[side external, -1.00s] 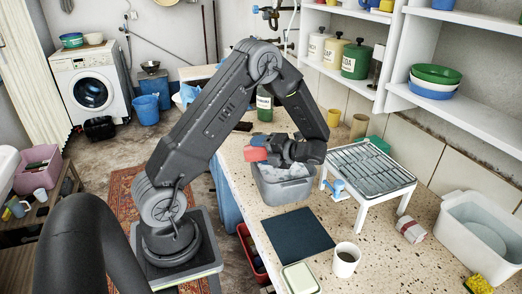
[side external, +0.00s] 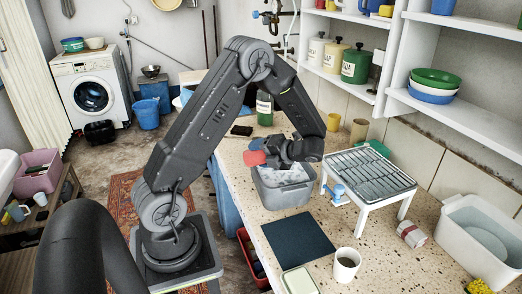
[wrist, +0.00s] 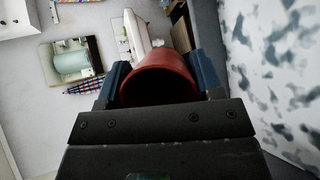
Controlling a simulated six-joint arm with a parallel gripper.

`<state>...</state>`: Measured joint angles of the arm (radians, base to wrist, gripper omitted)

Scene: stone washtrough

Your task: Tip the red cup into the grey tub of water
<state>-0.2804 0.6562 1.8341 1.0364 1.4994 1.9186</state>
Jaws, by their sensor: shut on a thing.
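My gripper (side external: 264,151) is shut on the red cup (side external: 254,158) and holds it above the far left part of the grey tub (side external: 283,195). In the wrist view, the red cup (wrist: 163,72) sits between two blue finger pads, its dark round opening facing the camera. The cup looks tipped over on its side; whether anything is in it or runs out cannot be seen. The tub holds pale, patchy water (wrist: 285,80), which fills the right of the wrist view. My wrist hides part of the tub's far side.
A white-legged rack (side external: 368,170) with a blue tap-like item stands right of the tub. A dark mat (side external: 298,241), a white mug (side external: 346,264) and a pale dish (side external: 300,280) lie nearer. A green bottle (side external: 264,108) stands behind my gripper.

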